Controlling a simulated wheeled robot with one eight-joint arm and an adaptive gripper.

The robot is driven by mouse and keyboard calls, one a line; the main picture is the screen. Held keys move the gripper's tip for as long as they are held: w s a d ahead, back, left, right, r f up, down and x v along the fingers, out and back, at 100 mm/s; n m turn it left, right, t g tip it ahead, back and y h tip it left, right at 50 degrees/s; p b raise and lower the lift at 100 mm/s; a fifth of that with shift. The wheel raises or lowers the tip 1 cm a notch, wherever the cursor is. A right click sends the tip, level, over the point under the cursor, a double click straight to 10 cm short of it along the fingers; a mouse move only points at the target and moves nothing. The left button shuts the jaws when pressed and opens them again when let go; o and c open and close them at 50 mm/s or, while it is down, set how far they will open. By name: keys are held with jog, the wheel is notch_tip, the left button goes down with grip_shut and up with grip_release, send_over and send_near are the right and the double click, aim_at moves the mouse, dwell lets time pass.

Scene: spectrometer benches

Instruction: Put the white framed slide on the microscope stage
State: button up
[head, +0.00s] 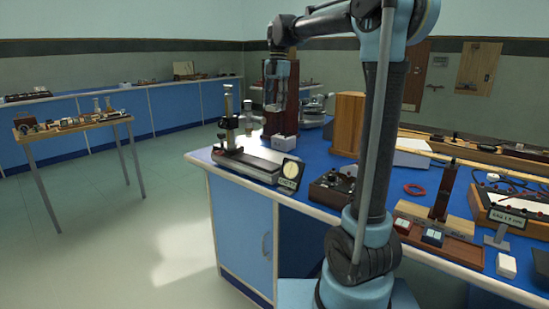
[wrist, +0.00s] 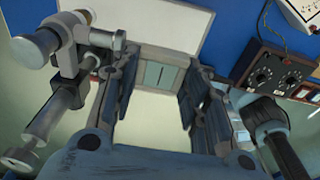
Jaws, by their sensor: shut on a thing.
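The white framed slide (wrist: 161,52) shows in the wrist view between the fingertips of my gripper (wrist: 160,72), with a grey-green window in its pale frame. My gripper is shut on it. In the head view my gripper (head: 272,107) hangs over the bench, just right of the microscope's upright; I cannot make out the slide clearly there. The microscope (head: 230,135) has a metal column, a barrel and a long pale base (head: 250,162) at the bench's left corner. Its barrel (wrist: 50,48) is left of my gripper in the wrist view, and a broad pale plate (wrist: 200,22) lies beyond the slide.
A wooden box (head: 348,122) stands behind. Open floor lies left of the bench.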

aim_at(274, 155)
notch_tip(274, 155, down, 18)
jog(key=shift+s, duration=0.1)
dwell(0.6)
jog(key=o, duration=0.8)
jog(key=shift+o, duration=0.2)
notch_tip(274, 155, up, 12)
jog(key=w, duration=0.1)
jog(key=shift+d, duration=0.45)
